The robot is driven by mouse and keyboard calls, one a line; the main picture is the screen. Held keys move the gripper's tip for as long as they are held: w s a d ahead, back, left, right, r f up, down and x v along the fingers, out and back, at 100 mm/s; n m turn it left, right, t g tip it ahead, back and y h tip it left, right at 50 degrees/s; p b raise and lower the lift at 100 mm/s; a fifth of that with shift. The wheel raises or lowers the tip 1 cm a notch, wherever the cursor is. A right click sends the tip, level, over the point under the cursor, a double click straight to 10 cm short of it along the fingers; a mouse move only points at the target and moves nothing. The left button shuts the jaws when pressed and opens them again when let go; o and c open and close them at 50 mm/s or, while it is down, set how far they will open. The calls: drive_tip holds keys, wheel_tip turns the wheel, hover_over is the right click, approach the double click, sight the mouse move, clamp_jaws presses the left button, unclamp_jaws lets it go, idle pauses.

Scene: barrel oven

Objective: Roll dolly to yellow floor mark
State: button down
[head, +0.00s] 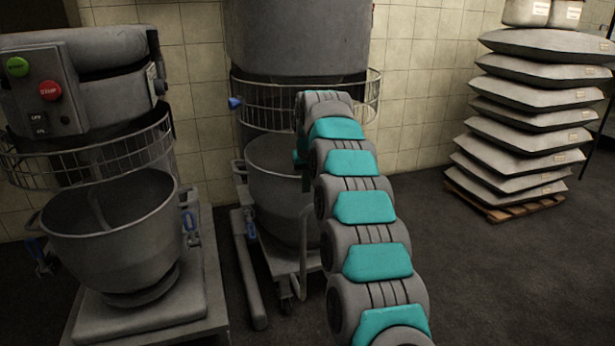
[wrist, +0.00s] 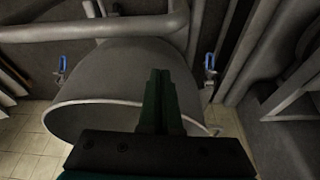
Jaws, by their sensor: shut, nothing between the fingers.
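A wheeled dolly (head: 305,262) with a grey frame and a caster stands low under the middle mixer, partly hidden by my arm. A large grey bowl (head: 278,170) sits above it, and its rim also shows in the wrist view (wrist: 85,103). My arm reaches across the head view toward this bowl, and the gripper at its end is hidden there behind my arm. In the wrist view my gripper (wrist: 160,74) is shut and empty, its dark green fingers in front of the bowl. I cannot tell whether they touch it. No yellow floor mark is in view.
A second mixer with a grey bowl (head: 112,232) stands close on the left. A wire guard (head: 268,100) rings the middle mixer. Stacked sacks (head: 522,130) rest on a wooden pallet (head: 505,206) at the right. Dark floor (head: 500,285) is clear at the right front.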

drive_tip(key=s+f, duration=0.1)
drive_tip(key=f, duration=0.1)
drive_tip(key=s+f, duration=0.1)
drive_tip(key=shift+s+d+f, duration=0.1)
drive_tip(key=shift+s+d, duration=0.2)
idle(0.3)
idle(0.4)
